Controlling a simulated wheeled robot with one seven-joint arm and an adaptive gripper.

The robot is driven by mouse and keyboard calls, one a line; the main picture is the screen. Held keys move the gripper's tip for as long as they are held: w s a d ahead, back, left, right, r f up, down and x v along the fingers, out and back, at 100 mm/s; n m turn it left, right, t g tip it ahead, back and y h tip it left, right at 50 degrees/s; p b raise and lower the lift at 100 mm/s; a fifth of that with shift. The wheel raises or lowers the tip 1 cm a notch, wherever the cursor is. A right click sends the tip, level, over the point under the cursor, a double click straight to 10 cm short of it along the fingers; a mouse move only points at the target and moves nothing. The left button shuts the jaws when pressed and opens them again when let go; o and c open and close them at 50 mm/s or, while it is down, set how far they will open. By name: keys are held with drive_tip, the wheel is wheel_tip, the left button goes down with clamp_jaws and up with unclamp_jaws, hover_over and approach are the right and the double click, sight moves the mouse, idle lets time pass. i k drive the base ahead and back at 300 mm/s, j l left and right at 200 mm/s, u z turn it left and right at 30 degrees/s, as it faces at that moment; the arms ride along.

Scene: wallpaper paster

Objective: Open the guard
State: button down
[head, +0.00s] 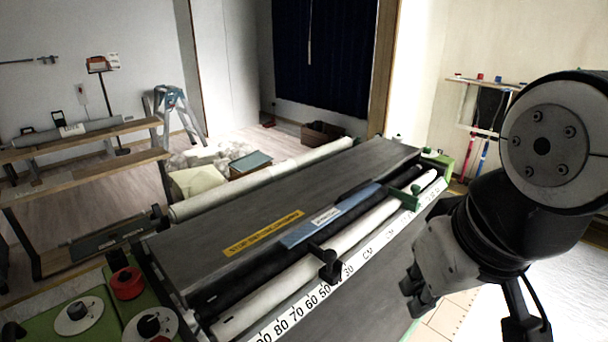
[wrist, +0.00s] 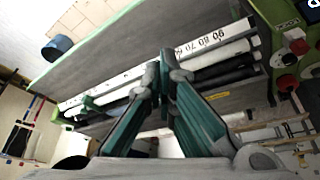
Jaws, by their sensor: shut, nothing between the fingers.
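The wallpaper paster (head: 190,240) is a long machine with a dark grey top, rollers and a white number scale (head: 312,297). A blue bar with a white label (head: 325,216), possibly the guard, lies lengthwise along the rollers; I cannot read its label. Black (head: 330,252) and green (head: 415,190) fittings sit by the white roller. My gripper (head: 412,288) is shut and empty, held right of the scale and apart from the blue bar. In the wrist view the green-padded fingers (wrist: 159,66) meet in front of the rollers and scale, hiding part of them.
A green end panel with a red knob (head: 127,283) and dials stands at the paster's near left end. A shelf (head: 85,135), a stepladder (head: 172,112) and boxes (head: 250,163) stand behind. A bright white surface (head: 560,265) lies at the right. Space above the paster's top is clear.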

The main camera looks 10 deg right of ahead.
sight(189, 255)
drive_tip(key=z, duration=0.1)
drive_tip(key=i+l, duration=0.2)
drive_tip(key=i, duration=0.25)
drive_tip(key=i+l, duration=0.25)
drive_tip(key=i, duration=0.25)
